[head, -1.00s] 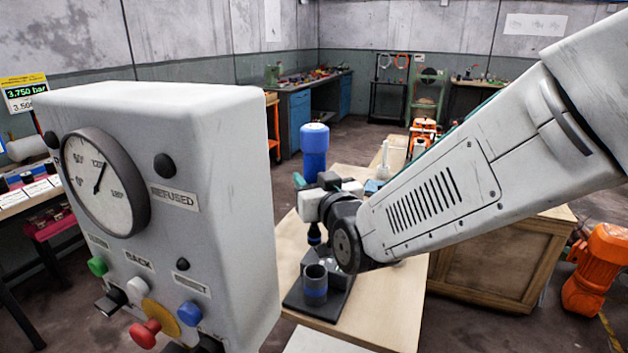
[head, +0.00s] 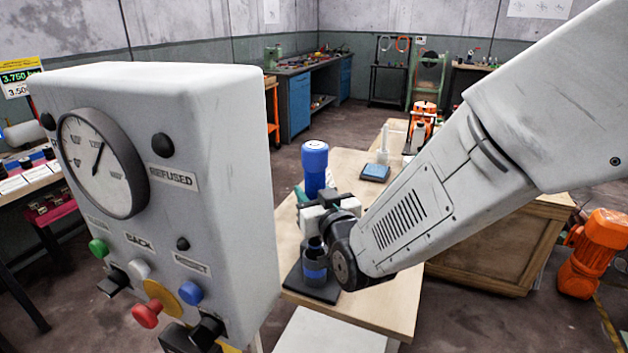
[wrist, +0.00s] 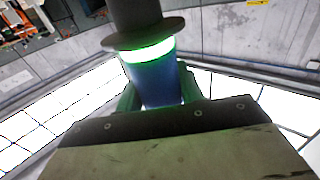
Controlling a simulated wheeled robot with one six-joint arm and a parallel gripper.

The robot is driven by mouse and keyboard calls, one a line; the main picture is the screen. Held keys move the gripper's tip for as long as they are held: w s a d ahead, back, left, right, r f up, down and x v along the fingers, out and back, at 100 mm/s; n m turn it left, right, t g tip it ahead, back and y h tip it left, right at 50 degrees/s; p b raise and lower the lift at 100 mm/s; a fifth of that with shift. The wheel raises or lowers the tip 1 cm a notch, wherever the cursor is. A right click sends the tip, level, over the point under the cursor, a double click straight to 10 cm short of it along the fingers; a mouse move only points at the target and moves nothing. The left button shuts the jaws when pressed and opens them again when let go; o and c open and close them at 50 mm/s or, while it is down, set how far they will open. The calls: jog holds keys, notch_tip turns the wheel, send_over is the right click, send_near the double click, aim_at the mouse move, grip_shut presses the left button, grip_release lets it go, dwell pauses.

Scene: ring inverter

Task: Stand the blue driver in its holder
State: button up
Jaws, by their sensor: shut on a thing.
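The blue driver (head: 314,165) stands upright in my gripper (head: 318,199), which is shut on it. Its blue body rises above the jaws and its dark lower end hangs below them. The holder is a dark cup with a blue band (head: 315,275) on a black base plate. The driver's lower end is at the cup's mouth; I cannot tell whether it is just above or slightly inside. In the wrist view the driver (wrist: 158,82) sits between green fingers, with a glowing green ring and a dark flange. The jaws partly hide the driver in the head view.
A grey panel (head: 215,190) with a gauge and buttons stands close at left. The holder is on a wooden table (head: 400,310). An orange machine (head: 597,250) is on the floor at right.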

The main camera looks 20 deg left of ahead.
jog(key=shift+f, duration=4.85)
jog(key=o, duration=1.2)
jog(key=shift+f, duration=0.1)
jog(key=shift+s, duration=0.1)
